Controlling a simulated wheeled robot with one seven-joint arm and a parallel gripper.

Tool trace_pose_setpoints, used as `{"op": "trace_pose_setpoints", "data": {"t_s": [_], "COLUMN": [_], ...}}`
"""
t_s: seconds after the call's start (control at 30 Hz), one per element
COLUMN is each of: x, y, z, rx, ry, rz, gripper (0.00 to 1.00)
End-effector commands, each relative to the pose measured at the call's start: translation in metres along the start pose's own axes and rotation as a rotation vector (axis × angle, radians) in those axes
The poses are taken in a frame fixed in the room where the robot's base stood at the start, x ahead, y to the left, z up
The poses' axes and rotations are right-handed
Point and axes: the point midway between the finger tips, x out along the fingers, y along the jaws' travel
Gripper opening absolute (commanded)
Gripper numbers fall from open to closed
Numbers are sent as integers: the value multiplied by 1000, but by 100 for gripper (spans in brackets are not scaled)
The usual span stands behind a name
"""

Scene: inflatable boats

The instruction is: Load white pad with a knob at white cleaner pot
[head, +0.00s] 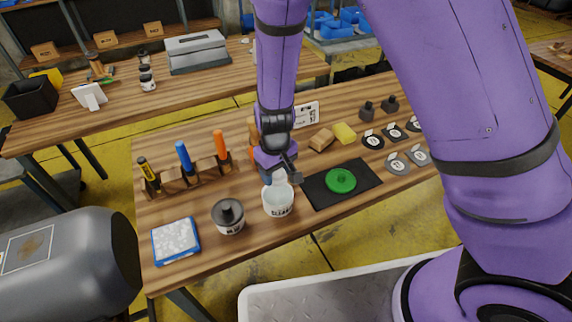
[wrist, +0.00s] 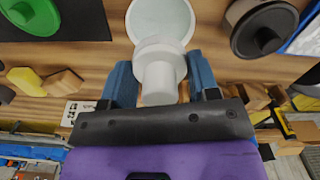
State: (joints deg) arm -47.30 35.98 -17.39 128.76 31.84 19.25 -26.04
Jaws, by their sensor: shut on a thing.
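The white cleaner pot (head: 278,207) stands upright and open near the front edge of the table; its rim and pale inside also show in the wrist view (wrist: 160,12). My gripper (head: 279,176) is just above and behind the pot in the head view. In the wrist view my gripper (wrist: 160,80) has its blue fingers shut on the knob of the white pad (wrist: 158,46). The pad overlaps the near rim of the pot in that view; I cannot tell whether they touch. In the head view the pad is hardly distinguishable.
A dark-lidded pot (head: 228,218) stands close left of the white pot. A blue tray (head: 175,240) of white pieces lies farther left. A green knobbed pad (head: 341,181) rests on a black mat (head: 318,194) to the right. A tool rack (head: 190,176) stands behind.

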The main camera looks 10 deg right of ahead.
Motion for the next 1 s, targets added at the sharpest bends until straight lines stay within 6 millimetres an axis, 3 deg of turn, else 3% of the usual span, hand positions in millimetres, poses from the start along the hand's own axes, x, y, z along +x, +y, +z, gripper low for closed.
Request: {"op": "trace_pose_setpoints", "data": {"t_s": [0.6, 1.0], "x": [48, 60], "y": [-1, -2], "z": [0, 0], "rx": [-3, -3], "ry": [-1, 0], "rz": [0, 0], "gripper": [36, 36]}}
